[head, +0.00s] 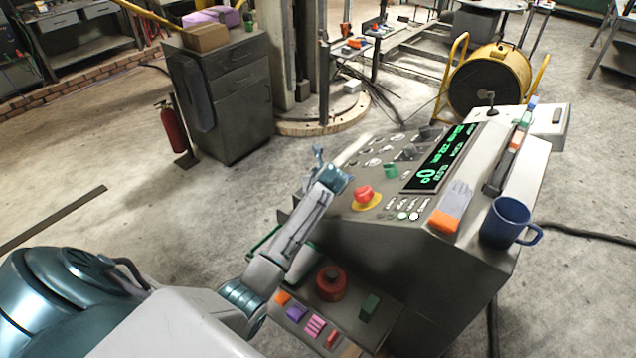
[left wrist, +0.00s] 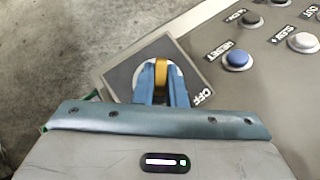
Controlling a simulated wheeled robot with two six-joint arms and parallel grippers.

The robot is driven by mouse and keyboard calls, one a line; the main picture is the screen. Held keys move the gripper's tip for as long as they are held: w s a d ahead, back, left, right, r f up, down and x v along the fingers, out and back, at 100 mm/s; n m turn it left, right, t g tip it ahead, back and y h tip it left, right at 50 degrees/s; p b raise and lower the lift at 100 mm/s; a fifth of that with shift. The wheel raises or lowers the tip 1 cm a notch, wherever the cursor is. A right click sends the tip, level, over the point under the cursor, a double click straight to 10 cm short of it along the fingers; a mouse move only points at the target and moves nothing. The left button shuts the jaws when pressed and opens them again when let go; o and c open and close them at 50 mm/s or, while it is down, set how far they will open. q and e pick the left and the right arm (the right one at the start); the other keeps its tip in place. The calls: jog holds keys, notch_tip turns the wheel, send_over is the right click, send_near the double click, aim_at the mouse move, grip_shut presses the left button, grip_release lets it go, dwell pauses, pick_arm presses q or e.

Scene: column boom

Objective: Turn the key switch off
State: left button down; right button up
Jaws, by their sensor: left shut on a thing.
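The key switch shows in the left wrist view as a round pale collar on a dark square plate (left wrist: 122,78), with a yellow key (left wrist: 161,72) standing at its middle. The word OFF is printed on the plate to the lower right of the key. My left gripper (left wrist: 158,80) is shut on the yellow key, with one blue finger on each side. In the head view my left gripper (head: 328,172) is at the left edge of the console's sloped panel and hides the key switch. My right gripper is in neither view.
The console carries a red mushroom button (head: 363,196), a green-lit display (head: 440,160), and several buttons and knobs. A blue mug (head: 507,222) and an orange-and-grey block (head: 451,207) stand on its right part. A lower ledge (head: 343,332) holds a red round object and small blocks.

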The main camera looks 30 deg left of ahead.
pick_arm(q)
jog(key=shift+n, duration=0.3)
jog(key=n+g, duration=0.1)
jog(key=n+g+y, duration=0.1)
jog(key=n, duration=0.1)
jog(key=shift+w+d+y, duration=0.15)
jog(key=shift+y, duration=0.15)
jog(key=n+g, duration=0.2)
jog(key=shift+w+n+y, duration=0.1)
jog(key=shift+n+y, duration=0.2)
jog(key=shift+y, duration=0.1)
jog(key=n+g, duration=0.3)
jog(key=shift+w+n+b, duration=0.15)
jog(key=shift+n+b, duration=0.15)
jog(key=shift+b, duration=0.05)
jog(key=n+g+b, duration=0.2)
jog(key=n, duration=0.1)
jog(key=shift+w+f+g, duration=0.1)
jog(key=shift+f+g, duration=0.1)
jog(key=shift+g, duration=0.1)
jog(key=n+g+h+b, duration=0.1)
jog(key=n+b, duration=0.1)
jog(key=shift+n+g+b, duration=0.3)
jog(key=shift+b, duration=0.05)
jog(key=shift+r+n+h, duration=0.1)
jog(key=shift+n+h, duration=0.2)
jog(key=shift+b, duration=0.3)
